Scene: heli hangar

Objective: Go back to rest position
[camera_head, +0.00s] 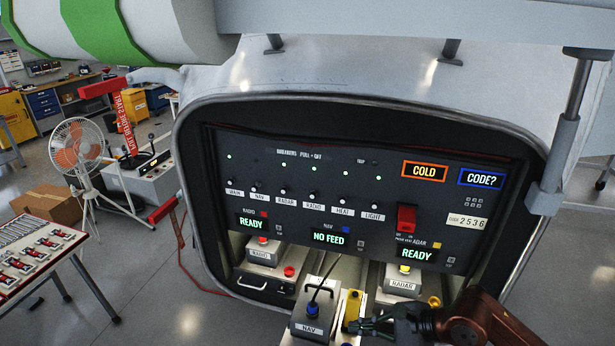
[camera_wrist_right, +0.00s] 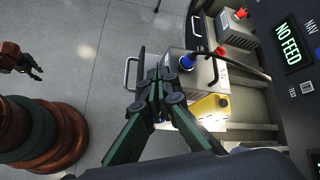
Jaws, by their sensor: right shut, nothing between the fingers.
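My right gripper (camera_head: 366,324) is at the bottom of the head view, in front of the open equipment bay. In the right wrist view its two fingers (camera_wrist_right: 156,84) are closed together with nothing between them. A yellow block (camera_head: 351,309) stands between the box and the gripper. What seems to be my left gripper (camera_wrist_right: 26,66) shows at the left of the wrist view, too small to judge its fingers.
The control panel (camera_head: 330,205) rises behind the boxes; its NAV display reads NO FEED. The RADIO box (camera_head: 263,252) and RADAR box (camera_head: 403,281) sit in the bay. A table with parts (camera_head: 85,268) stands at left. Grey floor (camera_head: 160,300) between is open.

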